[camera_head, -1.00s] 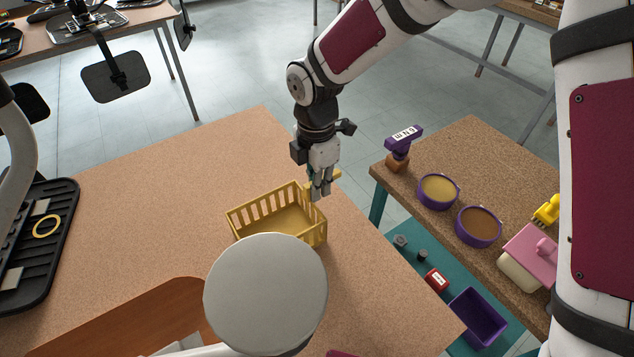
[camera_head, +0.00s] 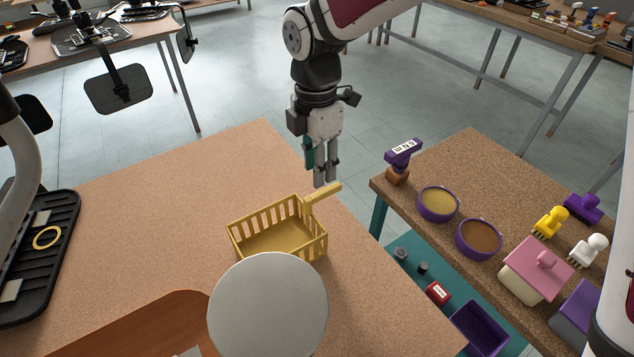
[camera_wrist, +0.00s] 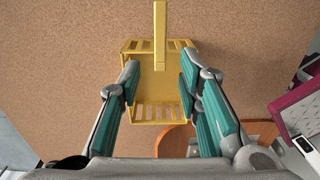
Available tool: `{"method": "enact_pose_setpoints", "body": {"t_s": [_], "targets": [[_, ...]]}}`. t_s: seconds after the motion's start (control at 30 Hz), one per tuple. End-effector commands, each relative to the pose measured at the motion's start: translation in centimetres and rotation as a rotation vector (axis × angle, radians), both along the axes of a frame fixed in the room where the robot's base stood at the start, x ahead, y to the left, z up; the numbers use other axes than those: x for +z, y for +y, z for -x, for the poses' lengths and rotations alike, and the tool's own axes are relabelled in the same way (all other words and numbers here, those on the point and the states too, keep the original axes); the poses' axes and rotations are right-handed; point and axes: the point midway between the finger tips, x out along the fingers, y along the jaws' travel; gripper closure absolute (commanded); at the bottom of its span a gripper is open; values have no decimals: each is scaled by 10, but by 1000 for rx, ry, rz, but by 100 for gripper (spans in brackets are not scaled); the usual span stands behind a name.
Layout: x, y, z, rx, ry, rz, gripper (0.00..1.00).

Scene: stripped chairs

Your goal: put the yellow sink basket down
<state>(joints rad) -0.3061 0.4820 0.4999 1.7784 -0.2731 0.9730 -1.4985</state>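The yellow sink basket (camera_head: 277,234) stands upright on the tan table (camera_head: 150,230), near its right edge. Its handle sticks out from the far right side in the head view. In the wrist view the basket (camera_wrist: 158,112) lies below my gripper, with its handle pointing to the top of the picture. My gripper (camera_head: 323,176) is above the handle and apart from it. In the wrist view my gripper's (camera_wrist: 160,85) teal-padded fingers are spread wide, with nothing held between them.
A round grey disc (camera_head: 268,305) is in front of the basket. A black tray (camera_head: 40,262) lies at the left. A side table (camera_head: 470,160) at the right holds purple bowls (camera_head: 438,205) and stamps. The tan table's middle left is clear.

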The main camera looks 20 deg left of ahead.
Motion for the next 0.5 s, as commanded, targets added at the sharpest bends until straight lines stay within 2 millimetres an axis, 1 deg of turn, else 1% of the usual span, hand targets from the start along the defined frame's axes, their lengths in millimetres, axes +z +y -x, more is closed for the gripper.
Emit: {"method": "enact_pose_setpoints", "body": {"t_s": [0.03, 0.1, 0.2, 0.3, 0.5], "targets": [[8, 0, 0, -1, -1, -1, 68], [17, 1, -1, -1, -1, -1, 68], [25, 0, -1, 1, -1, -1, 68], [29, 0, 0, 1, 0, 0, 68], [30, 0, 0, 1, 1, 1, 68]]}}
